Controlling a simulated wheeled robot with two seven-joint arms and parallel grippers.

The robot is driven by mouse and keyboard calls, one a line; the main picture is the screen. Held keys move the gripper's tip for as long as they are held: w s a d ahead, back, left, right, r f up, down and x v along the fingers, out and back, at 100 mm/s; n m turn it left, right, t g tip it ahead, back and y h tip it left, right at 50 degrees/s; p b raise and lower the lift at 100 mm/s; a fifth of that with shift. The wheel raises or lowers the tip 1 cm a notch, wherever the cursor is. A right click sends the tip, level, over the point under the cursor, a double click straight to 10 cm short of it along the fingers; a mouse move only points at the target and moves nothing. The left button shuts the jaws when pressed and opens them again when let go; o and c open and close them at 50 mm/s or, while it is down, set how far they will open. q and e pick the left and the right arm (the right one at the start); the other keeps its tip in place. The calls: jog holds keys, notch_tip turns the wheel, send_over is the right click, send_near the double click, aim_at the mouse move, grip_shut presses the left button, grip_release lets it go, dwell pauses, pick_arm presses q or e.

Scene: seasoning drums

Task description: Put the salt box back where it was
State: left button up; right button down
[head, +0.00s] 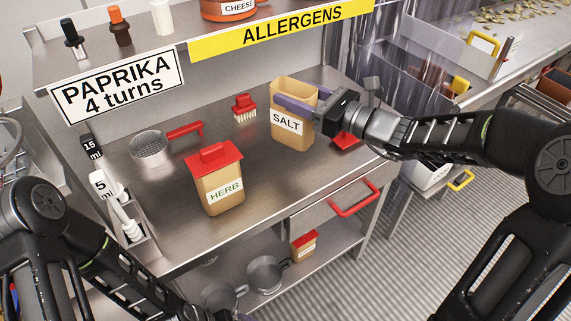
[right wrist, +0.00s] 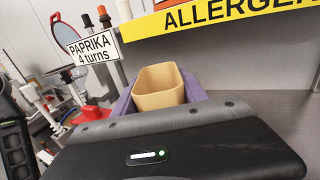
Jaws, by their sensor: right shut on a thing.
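The salt box (head: 291,123) is a tan, open-topped box with a white SALT label, upright at the right-hand part of the steel worktop. My right gripper (head: 297,104) has its purple fingers shut on the upper part of it. In the right wrist view the open box (right wrist: 158,88) sits between the purple fingers. I cannot tell whether its base touches the worktop. A red lid (head: 344,142) lies on the worktop below my right gripper, partly hidden by it. My left arm reaches down to the bottom edge, where its gripper is mostly cut off.
A herb box (head: 222,190) with a red lid stands front left of the salt box. A red brush (head: 244,108) and a red-handled strainer (head: 150,147) are behind. The ALLERGENS shelf (head: 290,32) overhangs the back. A red drawer handle (head: 354,200) projects at the front.

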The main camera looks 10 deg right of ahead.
aim_at(294, 131)
jog(key=shift+f, duration=3.2)
notch_tip(294, 131, down, 4)
jog(key=shift+r, duration=0.2)
jog(key=shift+f, duration=0.15)
jog(key=c, duration=0.6)
grip_release()
